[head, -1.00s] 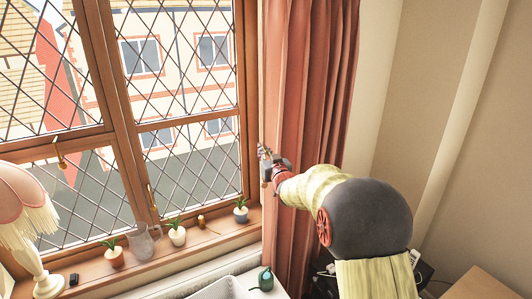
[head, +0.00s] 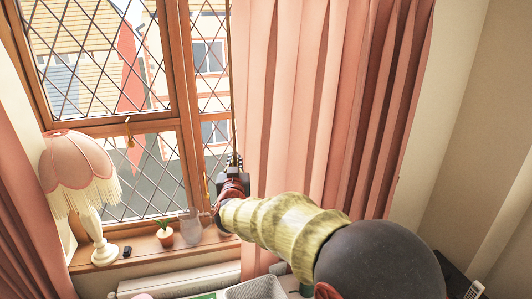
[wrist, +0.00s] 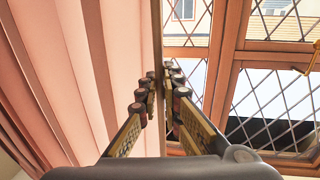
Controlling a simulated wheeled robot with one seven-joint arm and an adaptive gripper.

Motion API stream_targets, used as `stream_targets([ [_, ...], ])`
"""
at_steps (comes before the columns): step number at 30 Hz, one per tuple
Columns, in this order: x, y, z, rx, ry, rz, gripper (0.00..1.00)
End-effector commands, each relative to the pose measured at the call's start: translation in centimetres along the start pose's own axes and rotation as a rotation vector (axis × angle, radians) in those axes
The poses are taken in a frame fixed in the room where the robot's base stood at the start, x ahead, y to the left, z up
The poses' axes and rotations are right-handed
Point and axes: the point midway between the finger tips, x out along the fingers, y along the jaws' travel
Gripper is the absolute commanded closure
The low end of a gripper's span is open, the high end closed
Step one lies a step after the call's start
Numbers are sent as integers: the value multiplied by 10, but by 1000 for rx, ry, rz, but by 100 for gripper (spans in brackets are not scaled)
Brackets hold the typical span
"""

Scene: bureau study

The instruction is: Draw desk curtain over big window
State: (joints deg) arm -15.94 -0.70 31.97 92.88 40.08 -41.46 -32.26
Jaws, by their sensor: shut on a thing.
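The pink desk curtain (head: 330,90) hangs at the right and covers the right part of the big window (head: 95,60). The window has diamond leading and wooden frames, and its left and middle panes are bare. My gripper (head: 232,172) is at the curtain's left, leading edge. In the wrist view my gripper (wrist: 160,95) is shut on that edge, with the curtain (wrist: 75,85) on the left and the window (wrist: 270,100) on the right. The exact grip is partly hidden by the fingers.
A fringed pink lamp (head: 80,175) stands on the left of the sill, near a small dark object (head: 127,251). A potted plant (head: 165,235) and a glass jug (head: 190,226) stand on the sill. Another curtain (head: 20,200) hangs at far left. A white basket (head: 255,289) is below.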

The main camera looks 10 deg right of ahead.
Motion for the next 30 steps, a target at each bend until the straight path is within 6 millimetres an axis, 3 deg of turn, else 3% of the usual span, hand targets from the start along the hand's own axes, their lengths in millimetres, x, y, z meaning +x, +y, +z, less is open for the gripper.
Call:
stream_targets([
  [1, -4, -24, -3, -2, -4, -10, 100],
  [6, -15, -78, -3, -2, -2, -7, 100],
  [15, -29, -147, -2, -1, 0, -4, 100],
  [21, -33, -168, -2, 1, 2, -2, 100],
  [30, -34, -175, -2, 1, 3, 0, 100],
])
